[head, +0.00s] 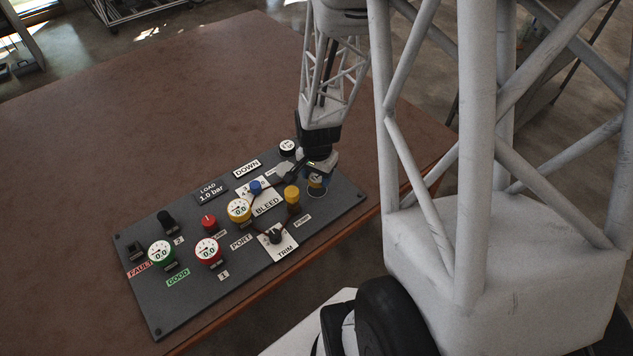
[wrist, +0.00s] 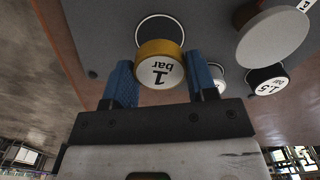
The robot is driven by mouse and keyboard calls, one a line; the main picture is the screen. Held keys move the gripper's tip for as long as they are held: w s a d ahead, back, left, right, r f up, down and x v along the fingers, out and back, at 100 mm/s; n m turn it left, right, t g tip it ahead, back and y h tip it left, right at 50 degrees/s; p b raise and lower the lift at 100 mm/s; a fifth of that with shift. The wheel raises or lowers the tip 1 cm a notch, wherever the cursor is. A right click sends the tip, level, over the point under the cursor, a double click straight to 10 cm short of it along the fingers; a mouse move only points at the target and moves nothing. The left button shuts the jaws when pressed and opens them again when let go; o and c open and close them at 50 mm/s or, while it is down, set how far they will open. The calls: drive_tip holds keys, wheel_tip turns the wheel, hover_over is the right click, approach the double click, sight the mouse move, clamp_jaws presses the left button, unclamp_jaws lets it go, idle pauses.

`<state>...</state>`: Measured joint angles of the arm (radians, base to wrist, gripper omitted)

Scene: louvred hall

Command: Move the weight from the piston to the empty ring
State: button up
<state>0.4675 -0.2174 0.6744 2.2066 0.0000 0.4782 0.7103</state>
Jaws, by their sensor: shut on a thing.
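The weight is a short yellow cylinder with a white face marked "1 bar" (wrist: 160,72). My gripper (wrist: 162,82) is shut on it, with one blue finger on each side. A white-outlined empty ring (wrist: 138,28) on the panel shows just beyond the weight, which overlaps part of it in the wrist view. In the head view my gripper (head: 316,179) is over the panel's right end, with the ring (head: 317,197) just below it. I cannot tell whether the weight touches the panel. A bare pale grey disc (wrist: 278,38), apparently the piston top, stands to the right in the wrist view.
A black weight marked "1.5" (wrist: 267,82) stands near the disc; another pale round face (wrist: 218,74) is partly behind the right finger. The brown table (head: 90,130) is clear beyond.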

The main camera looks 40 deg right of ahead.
sight(317, 177)
drive_tip(key=shift+f, duration=1.75)
drive_tip(key=shift+f, duration=0.2)
drive_tip(key=o, duration=1.1)
drive_tip(key=shift+r, duration=0.15)
wheel_tip(317, 177, up, 12)
drive_tip(key=shift+r, duration=0.25)
drive_tip(key=shift+f, duration=0.15)
